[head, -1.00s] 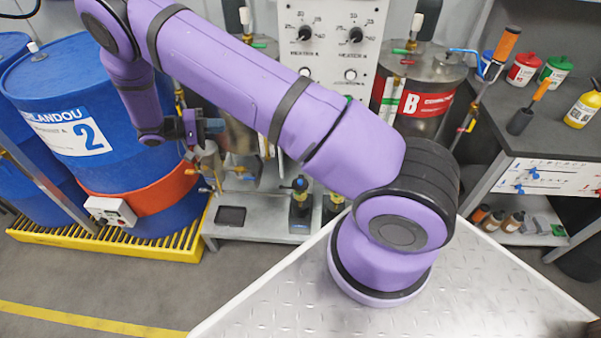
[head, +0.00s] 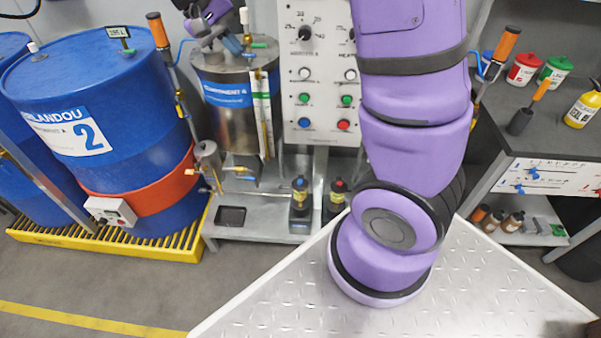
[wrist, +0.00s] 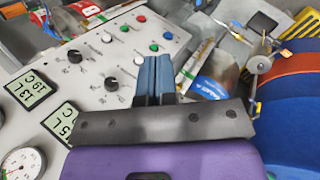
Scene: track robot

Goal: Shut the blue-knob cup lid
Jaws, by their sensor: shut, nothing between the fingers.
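A small dark container (head: 300,205) with a yellow label and a blue top stands on the low bench in the head view. A similar one with a red top (head: 337,197) stands to its right. The blue-topped one is the only blue-knobbed cup-like thing I can pick out, and I cannot tell whether its lid is open or shut. My gripper (head: 235,45) is at the top of the head view, over or in front of the steel tank's top, well above the containers. Its blue fingers (wrist: 155,78) are together and empty in the wrist view.
The steel tank (head: 225,115) with a blue label stands beside the control panel (head: 318,85), which also shows in the wrist view (wrist: 115,65). A blue drum (head: 130,185) with an orange band is at left. A dark tray (head: 231,216) lies on the bench. My arm hides the right tank.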

